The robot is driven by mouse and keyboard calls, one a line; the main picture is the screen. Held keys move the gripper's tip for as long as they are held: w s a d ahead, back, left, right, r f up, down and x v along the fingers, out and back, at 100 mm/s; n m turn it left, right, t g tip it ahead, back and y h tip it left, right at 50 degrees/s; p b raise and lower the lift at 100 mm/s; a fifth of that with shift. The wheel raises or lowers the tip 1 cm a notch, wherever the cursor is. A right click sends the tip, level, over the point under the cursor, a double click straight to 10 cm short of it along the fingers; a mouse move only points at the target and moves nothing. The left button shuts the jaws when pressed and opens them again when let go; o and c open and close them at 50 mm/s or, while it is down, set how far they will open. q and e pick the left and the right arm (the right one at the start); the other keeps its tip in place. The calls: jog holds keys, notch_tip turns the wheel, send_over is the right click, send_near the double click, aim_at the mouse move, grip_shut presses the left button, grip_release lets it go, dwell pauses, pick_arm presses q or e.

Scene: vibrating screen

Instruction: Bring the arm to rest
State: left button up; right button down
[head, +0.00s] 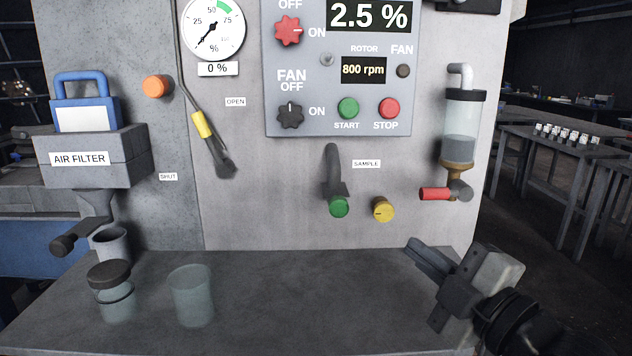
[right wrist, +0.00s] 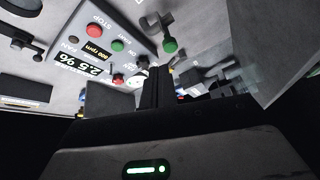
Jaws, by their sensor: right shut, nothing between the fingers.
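My right gripper (head: 424,252) is low at the right of the head view, over the right end of the grey bench. Its fingers are shut with nothing between them and point toward the machine's front panel. In the right wrist view the closed fingers (right wrist: 157,88) stand in front of the control panel (right wrist: 100,40), which looks turned over. The control panel in the head view (head: 340,105) reads 2.5 % and 800 rpm. My left gripper is not in view.
A jar with a dark lid (head: 113,292) and a clear cup (head: 191,296) stand at the bench's left. The yellow knob (head: 383,209), green sample knob (head: 339,207) and red-handled valve (head: 435,194) stick out above the bench (head: 290,300). The bench's middle is clear.

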jog(key=s+d+f+m+g+h, duration=0.1)
jog(key=s+f+m+g+h, duration=0.3)
jog(key=f, duration=0.6)
jog(key=s+d+f+m+g+h, duration=0.15)
jog(key=s+f+m, duration=0.3)
jog(key=f, duration=0.45)
jog(key=s+d+f+m+g+h, duration=0.35)
jog(key=s+f+m+g, duration=0.65)
jog(key=s, duration=0.5)
jog(key=w+a+f+n+t+y, duration=0.2)
jog(key=w+a+f+t, duration=0.3)
jog(key=t, duration=0.4)
jog(key=shift+w+a+f+y, duration=0.3)
jog(key=shift+w+f+y, duration=0.3)
jog(key=shift+w+f, duration=0.3)
